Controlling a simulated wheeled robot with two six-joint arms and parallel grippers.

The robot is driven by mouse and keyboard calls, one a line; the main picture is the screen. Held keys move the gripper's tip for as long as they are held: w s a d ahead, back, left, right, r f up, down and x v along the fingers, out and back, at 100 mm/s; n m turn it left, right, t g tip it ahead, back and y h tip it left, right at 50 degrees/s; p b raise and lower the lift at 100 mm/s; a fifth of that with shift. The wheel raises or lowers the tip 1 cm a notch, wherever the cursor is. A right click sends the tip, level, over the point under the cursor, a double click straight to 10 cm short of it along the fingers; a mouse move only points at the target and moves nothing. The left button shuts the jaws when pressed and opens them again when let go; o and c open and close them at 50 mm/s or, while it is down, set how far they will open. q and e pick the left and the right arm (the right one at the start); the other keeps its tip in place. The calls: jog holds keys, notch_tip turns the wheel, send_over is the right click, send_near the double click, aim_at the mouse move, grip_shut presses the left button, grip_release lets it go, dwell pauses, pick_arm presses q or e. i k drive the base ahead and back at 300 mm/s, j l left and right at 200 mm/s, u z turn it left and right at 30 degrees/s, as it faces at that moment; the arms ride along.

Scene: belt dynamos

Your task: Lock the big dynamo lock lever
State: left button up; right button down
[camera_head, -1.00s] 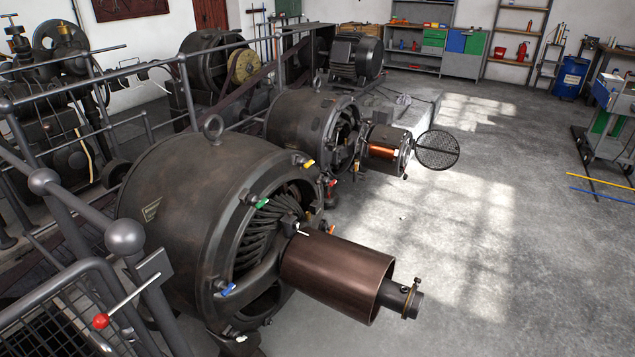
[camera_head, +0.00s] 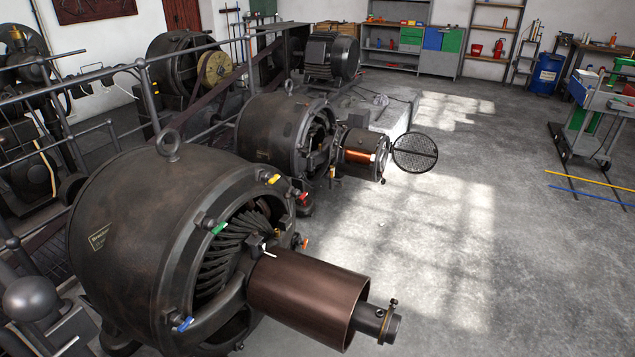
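The big dynamo (camera_head: 150,225) is a dark, round metal machine with a lifting ring on top, in the left foreground. Around its open front rim are small coloured handles: green (camera_head: 219,228), yellow (camera_head: 272,179), red (camera_head: 303,196), orange (camera_head: 305,243) and blue (camera_head: 185,324). A small white-tipped lever (camera_head: 267,251) sits above the brown cylinder (camera_head: 303,298) that sticks out of the front. I cannot tell which of these is the lock lever or its state. Neither gripper is in view.
A smaller dynamo (camera_head: 275,135) with a copper-wound part (camera_head: 360,155) and a round mesh disc (camera_head: 414,152) stands behind. Grey railings (camera_head: 100,72) run along the left. A trolley (camera_head: 597,115) stands far right.

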aim_at(287, 196)
jog(key=i+l+z, duration=0.2)
jog(key=i, duration=0.4)
jog(key=i+l+z, duration=0.2)
jog(key=i, duration=0.45)
jog(key=i+u, duration=0.25)
jog(key=u, duration=0.2)
jog(key=i+l+u, duration=0.15)
jog(key=u, duration=0.3)
jog(key=i+l+u, duration=0.25)
jog(key=u, duration=0.2)
jog(key=i+l+u, duration=0.15)
jog(key=u, duration=0.3)
jog(key=i+l+u, duration=0.1)
jog(key=l+u, duration=0.2)
jog(key=u, duration=0.2)
jog(key=l+u, duration=0.25)
jog(key=u, duration=0.2)
jog(key=i+l, duration=0.05)
